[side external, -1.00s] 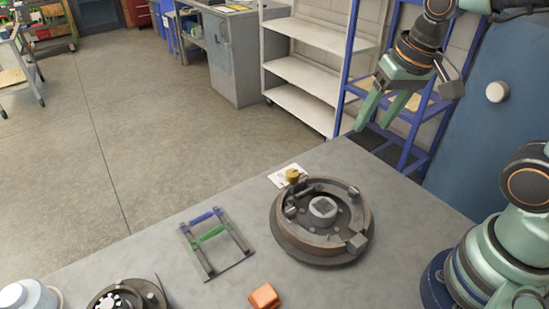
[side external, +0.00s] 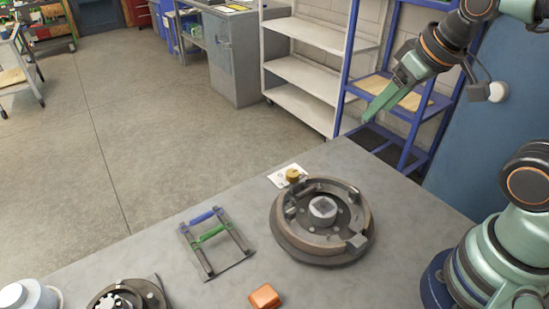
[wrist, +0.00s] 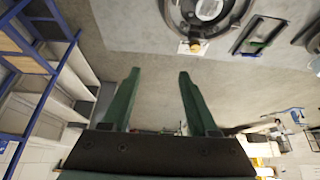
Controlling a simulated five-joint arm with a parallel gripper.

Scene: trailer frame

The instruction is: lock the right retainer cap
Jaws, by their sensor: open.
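A round dark brake assembly (side external: 288,246) lies on the grey bench, with a pale hub at its centre and small fittings inside its rim. Its rim also shows at the top of the wrist view (wrist: 172,14). I cannot tell which small fitting is the right retainer cap. A brass-coloured round piece (side external: 292,175) sits on a white card beside the assembly's far edge; it also shows in the wrist view (wrist: 195,47). My gripper (side external: 372,110) is raised beyond the bench's far edge, away from the assembly. In the wrist view its two green fingers (wrist: 157,82) are apart and empty.
A small frame with blue and green bars (side external: 228,262) lies left of the assembly. An orange block (side external: 264,297) and another dark round part (side external: 128,299) are near the front. A blue rack (side external: 346,85) stands behind the bench.

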